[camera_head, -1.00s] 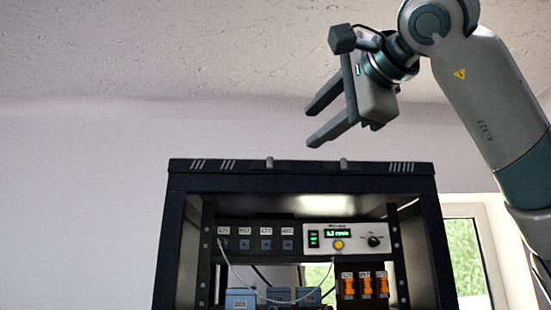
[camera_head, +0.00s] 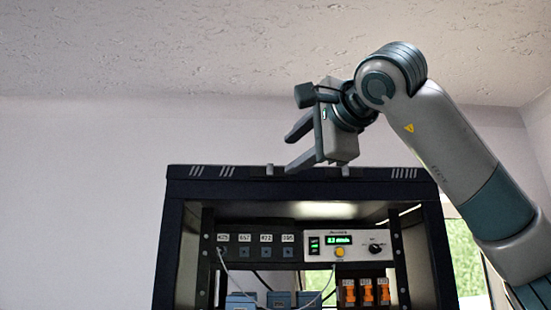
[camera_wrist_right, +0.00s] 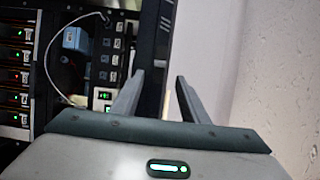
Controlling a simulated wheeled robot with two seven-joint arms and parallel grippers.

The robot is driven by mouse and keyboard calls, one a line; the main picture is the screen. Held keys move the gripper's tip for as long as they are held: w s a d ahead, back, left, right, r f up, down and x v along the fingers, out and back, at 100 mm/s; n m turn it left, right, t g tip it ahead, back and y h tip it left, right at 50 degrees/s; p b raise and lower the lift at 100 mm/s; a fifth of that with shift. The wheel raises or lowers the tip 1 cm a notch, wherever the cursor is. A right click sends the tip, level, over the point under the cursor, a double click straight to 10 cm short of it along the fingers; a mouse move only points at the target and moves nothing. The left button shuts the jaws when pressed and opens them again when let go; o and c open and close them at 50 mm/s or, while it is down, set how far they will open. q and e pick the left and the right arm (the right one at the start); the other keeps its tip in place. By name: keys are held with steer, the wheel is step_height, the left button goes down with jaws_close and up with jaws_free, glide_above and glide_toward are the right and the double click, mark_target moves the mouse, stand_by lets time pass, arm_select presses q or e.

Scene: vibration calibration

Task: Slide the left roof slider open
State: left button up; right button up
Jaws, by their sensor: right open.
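The black equipment cabinet (camera_head: 300,188) has two small roof slider knobs on its top edge. The left roof slider knob (camera_head: 270,169) is a short grey peg left of the roof's middle. The right roof slider knob (camera_head: 345,171) stands further right, below my gripper's body. My right gripper (camera_head: 288,154) is open and empty, its fingers pointing left, with the lower fingertip just right of the left knob in the picture.
White slots (camera_head: 227,171) mark the roof on both sides. Inside the cabinet are a panel with a green display (camera_head: 339,240), orange switches (camera_head: 366,291), blue boxes (camera_head: 240,300) and loose white cables. The space above the roof's left part is clear.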

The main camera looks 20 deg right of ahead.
mark_target(271, 169)
steer(key=w+p, duration=0.1)
steer(key=w, duration=0.2)
steer(key=w+p, duration=0.1)
steer(key=w, duration=0.2)
steer(key=w+a+p, duration=0.1)
steer(key=w, duration=0.2)
steer(key=shift+w+p, duration=0.2)
steer(key=shift+p, duration=0.2)
steer(key=shift+a, duration=0.1)
jaws_close()
